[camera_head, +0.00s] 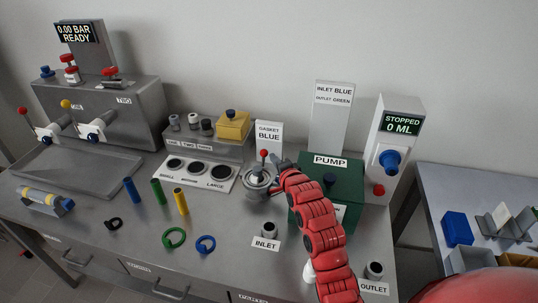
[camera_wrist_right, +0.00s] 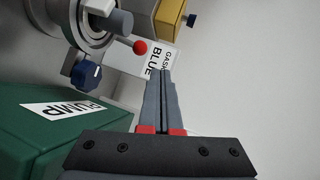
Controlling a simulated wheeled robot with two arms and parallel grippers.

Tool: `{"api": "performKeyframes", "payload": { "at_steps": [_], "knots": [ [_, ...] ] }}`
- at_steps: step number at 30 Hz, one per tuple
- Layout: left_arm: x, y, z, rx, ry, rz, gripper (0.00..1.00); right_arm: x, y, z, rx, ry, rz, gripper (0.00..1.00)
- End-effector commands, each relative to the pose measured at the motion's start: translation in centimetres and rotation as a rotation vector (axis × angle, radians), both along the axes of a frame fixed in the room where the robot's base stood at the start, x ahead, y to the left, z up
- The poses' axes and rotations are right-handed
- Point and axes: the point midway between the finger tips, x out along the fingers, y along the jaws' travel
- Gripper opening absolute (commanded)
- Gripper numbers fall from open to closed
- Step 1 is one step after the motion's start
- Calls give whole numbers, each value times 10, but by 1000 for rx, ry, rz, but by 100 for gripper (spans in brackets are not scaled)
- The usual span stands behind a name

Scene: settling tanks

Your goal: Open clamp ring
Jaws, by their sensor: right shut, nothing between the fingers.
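The metal clamp ring (camera_head: 256,189) sits around a round grey fitting on the bench, left of the green pump. A lever with a red ball (camera_head: 263,153) stands up from it. In the right wrist view part of the ring (camera_wrist_right: 62,30) shows at the upper left, with the red ball (camera_wrist_right: 140,47) and a dark blue knob (camera_wrist_right: 86,73). My right gripper (camera_wrist_right: 161,76) is shut and empty, its fingertips near the red ball in that view. In the head view the right gripper (camera_head: 275,160) is beside the fitting, partly hidden by its arm. My left gripper is not in view.
The green pump box (camera_head: 347,192) stands close right of the ring. The "GASKET BLUE" sign (camera_head: 268,133) stands behind. Blue (camera_head: 205,244) and green (camera_head: 174,238) rings lie in front. A gauge plate (camera_head: 226,184) lies to the left.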

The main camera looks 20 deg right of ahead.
Motion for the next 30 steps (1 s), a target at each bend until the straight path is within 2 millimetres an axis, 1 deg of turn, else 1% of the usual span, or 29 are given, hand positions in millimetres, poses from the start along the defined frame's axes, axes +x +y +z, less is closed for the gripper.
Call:
{"api": "performKeyframes", "payload": {
  "at_steps": [3,10,23,26,30],
  "knots": [
    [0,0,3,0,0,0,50,-3,-3,-5,76,104,-17,0],
    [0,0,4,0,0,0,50,-9,-5,-11,152,214,-42,0],
    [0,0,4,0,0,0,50,-9,-5,-13,159,226,-45,0],
    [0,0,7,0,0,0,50,-6,-5,-14,158,228,-45,0],
    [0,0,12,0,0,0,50,7,-5,-20,159,229,-45,0]
  ]
}}
